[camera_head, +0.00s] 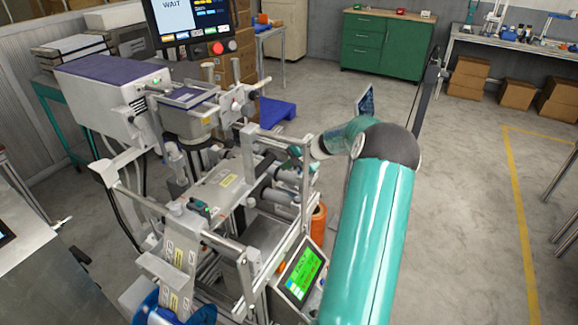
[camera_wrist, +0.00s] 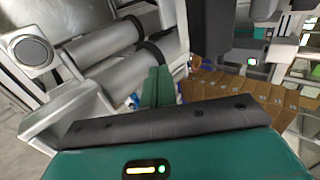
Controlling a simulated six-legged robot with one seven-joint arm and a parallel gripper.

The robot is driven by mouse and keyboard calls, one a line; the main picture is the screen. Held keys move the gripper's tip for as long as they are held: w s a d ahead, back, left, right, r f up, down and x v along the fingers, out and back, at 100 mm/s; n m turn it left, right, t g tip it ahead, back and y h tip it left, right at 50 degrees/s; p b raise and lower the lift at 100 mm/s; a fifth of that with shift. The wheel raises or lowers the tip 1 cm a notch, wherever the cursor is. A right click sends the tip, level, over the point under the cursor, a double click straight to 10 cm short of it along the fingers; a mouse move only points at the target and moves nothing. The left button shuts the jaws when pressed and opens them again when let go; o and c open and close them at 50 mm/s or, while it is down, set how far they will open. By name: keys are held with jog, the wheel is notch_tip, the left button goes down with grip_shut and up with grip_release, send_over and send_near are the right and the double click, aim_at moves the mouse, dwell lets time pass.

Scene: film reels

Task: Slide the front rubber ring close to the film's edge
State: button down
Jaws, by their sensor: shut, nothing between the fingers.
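Two grey rollers (camera_wrist: 104,44) lie side by side in the wrist view, each with a black rubber ring near its right end. One ring (camera_wrist: 135,27) is on the upper roller; the other ring (camera_wrist: 152,51) is on the lower roller. My gripper (camera_wrist: 158,87) is shut and empty, its green fingers beside the lower roller, just below its ring; contact cannot be told. In the head view my gripper (camera_head: 297,152) reaches in at the machine's right side, partly hidden by its frame. A labelled film strip (camera_head: 178,277) runs down the machine's front.
The machine's metal frame and bars (camera_head: 250,160) crowd around my gripper. A green-lit screen (camera_head: 300,273) stands at the lower right of the machine. An orange cylinder (camera_head: 318,224) is behind it. Open floor (camera_head: 460,190) lies to the right.

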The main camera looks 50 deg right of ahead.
jog(key=w, duration=0.2)
jog(key=w+a, duration=0.1)
jog(key=w, duration=0.1)
jog(key=shift+a, duration=0.1)
jog(key=shift+s, duration=0.1)
